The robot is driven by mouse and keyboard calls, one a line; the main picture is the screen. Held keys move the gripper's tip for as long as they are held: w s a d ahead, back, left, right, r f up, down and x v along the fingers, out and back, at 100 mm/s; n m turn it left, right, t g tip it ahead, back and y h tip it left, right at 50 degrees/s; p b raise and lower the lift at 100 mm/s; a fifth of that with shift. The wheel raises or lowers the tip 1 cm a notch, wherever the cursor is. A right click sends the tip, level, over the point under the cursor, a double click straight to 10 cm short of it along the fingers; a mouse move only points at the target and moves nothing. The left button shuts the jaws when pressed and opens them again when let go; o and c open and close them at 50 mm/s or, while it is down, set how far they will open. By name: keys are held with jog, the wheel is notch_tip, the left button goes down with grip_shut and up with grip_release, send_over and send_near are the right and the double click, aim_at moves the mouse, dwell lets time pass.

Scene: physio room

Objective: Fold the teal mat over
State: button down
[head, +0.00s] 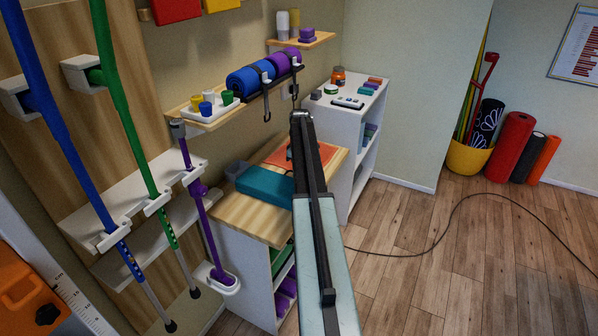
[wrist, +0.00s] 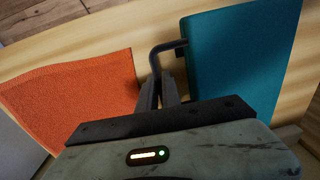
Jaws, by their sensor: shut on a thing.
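The teal mat (head: 265,186) is on the wooden top of a low cabinet, beside an orange mat (head: 277,157). In the wrist view the teal mat (wrist: 240,50) is on the right and the orange mat (wrist: 75,95) on the left. A dark bent bar (wrist: 157,53) runs from the teal mat's near edge to my gripper (wrist: 164,80). The fingers are shut on this bar, between the two mats. In the head view my arm hides the gripper and part of both mats. I cannot tell whether the teal mat is tilted.
The low cabinet's wooden top (head: 240,217) has bare room at its front. A purple cane (head: 200,205) hangs close on the left. A white shelf unit (head: 328,130) stands to the right. A cable (head: 450,220) crosses the floor.

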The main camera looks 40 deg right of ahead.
jog(key=shift+w, duration=0.15)
jog(key=c, duration=1.8)
grip_release()
jog(key=shift+f, duration=0.15)
jog(key=shift+w+f, duration=0.2)
jog(key=shift+s+r, duration=0.15)
jog(key=shift+r, duration=0.05)
jog(key=r+p, duration=0.7)
jog(key=p, duration=0.1)
jog(key=shift+d+r, duration=0.2)
jog(key=shift+r, duration=0.15)
